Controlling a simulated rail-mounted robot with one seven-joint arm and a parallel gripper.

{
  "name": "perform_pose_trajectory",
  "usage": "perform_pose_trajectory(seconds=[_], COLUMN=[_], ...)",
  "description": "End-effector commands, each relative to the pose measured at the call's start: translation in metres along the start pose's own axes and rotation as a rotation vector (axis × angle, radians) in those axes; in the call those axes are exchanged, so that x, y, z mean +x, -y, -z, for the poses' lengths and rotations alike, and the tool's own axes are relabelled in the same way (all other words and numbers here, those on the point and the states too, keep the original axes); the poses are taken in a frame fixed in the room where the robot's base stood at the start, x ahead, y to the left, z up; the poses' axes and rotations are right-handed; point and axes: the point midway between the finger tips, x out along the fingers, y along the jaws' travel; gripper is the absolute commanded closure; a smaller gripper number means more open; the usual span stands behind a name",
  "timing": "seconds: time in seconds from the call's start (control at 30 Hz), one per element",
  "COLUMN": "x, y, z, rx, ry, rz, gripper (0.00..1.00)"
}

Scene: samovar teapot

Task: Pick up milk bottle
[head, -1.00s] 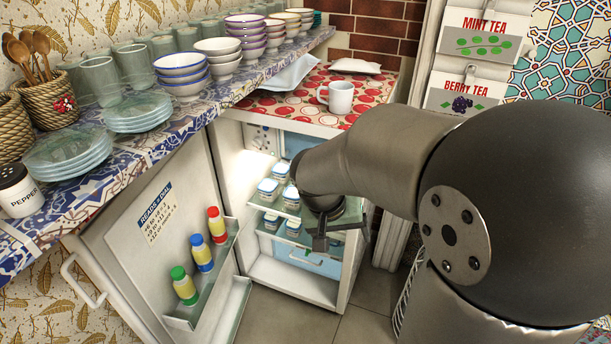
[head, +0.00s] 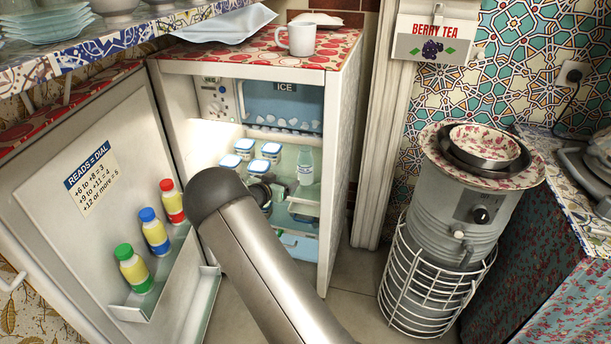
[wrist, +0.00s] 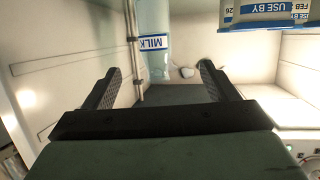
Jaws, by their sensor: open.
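The milk bottle (head: 305,166) is clear with a blue-and-white label and stands upright on a glass shelf inside the open fridge, at the right. My gripper (wrist: 158,70) is open and empty. In the head view my gripper (head: 280,190) is inside the fridge, just left of the bottle, and partly hidden by my arm. I cannot tell the exact distance between them.
Several blue-lidded tubs (head: 245,146) stand on the shelf left of the bottle. The fridge door (head: 115,130) is open at left, holding red, blue and green-capped bottles (head: 154,231). A white mug (head: 298,39) stands on the fridge top (head: 245,58). An urn (head: 455,205) stands at right.

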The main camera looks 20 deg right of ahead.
Motion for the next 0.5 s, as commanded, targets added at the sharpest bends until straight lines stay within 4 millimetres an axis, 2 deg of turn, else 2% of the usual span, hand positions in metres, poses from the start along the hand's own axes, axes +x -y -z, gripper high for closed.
perform_pose_trajectory(seconds=[0.3,0.5], x=[0.068,0.103], y=[-0.003,-0.003], z=[0.0,0.0], rx=[0.001,0.002], ry=[0.0,0.001], rz=[-0.004,-0.004], gripper=[0.2,0.2])
